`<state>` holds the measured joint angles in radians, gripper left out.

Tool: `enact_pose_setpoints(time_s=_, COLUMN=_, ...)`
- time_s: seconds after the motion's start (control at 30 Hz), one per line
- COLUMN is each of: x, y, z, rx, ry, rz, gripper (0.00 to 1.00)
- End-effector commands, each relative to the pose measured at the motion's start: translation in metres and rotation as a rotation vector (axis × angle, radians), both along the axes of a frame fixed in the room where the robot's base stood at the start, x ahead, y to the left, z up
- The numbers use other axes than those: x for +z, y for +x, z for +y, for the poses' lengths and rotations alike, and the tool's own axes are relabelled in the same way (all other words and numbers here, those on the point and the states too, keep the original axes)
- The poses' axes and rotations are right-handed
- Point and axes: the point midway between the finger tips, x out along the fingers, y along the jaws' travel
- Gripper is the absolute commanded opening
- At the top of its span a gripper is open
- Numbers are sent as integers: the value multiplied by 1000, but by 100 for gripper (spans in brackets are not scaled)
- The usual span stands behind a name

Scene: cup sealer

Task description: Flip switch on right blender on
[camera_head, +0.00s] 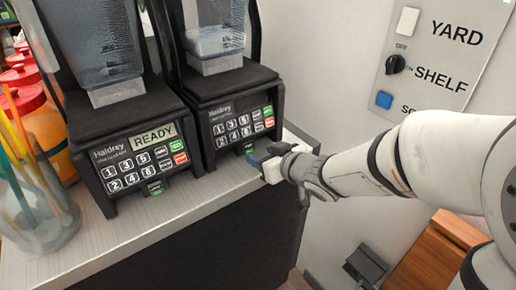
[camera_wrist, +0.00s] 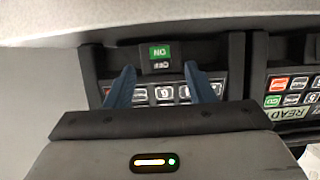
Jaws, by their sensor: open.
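The right blender (camera_head: 232,88) has a black base with a number keypad and a dark display strip. Its small switch (camera_head: 249,149) is low on the front, close to my gripper (camera_head: 266,160). In the wrist view, which looks upside down, the switch (camera_wrist: 160,56) has a green ON half and a dark OFF half. My gripper (camera_wrist: 161,80) is open, its two blue fingers apart on either side of the switch's line, with keypad buttons showing between them. Nothing is held. I cannot tell whether a finger touches the switch or which way it is set.
The left blender (camera_head: 125,125) stands close beside it, its display reading READY, with its own switch (camera_head: 155,187). A glass jar of straws (camera_head: 35,210) and red-lidded bottles (camera_head: 45,110) crowd the left. The counter (camera_head: 150,228) is clear in front.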

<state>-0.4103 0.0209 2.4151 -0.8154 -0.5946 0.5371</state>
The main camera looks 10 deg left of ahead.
Motion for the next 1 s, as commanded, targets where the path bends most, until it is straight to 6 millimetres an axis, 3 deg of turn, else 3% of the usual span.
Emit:
enact_pose_setpoints(time_s=0.3, x=-16, y=25, z=29, rx=-1, ry=-1, rz=0, gripper=49)
enact_pose_setpoints(time_s=0.63, x=-18, y=27, z=31, rx=-3, ry=-2, rz=0, gripper=49)
enact_pose_setpoints(time_s=1.0, x=-17, y=28, z=31, rx=-3, ry=-2, rz=0, gripper=20)
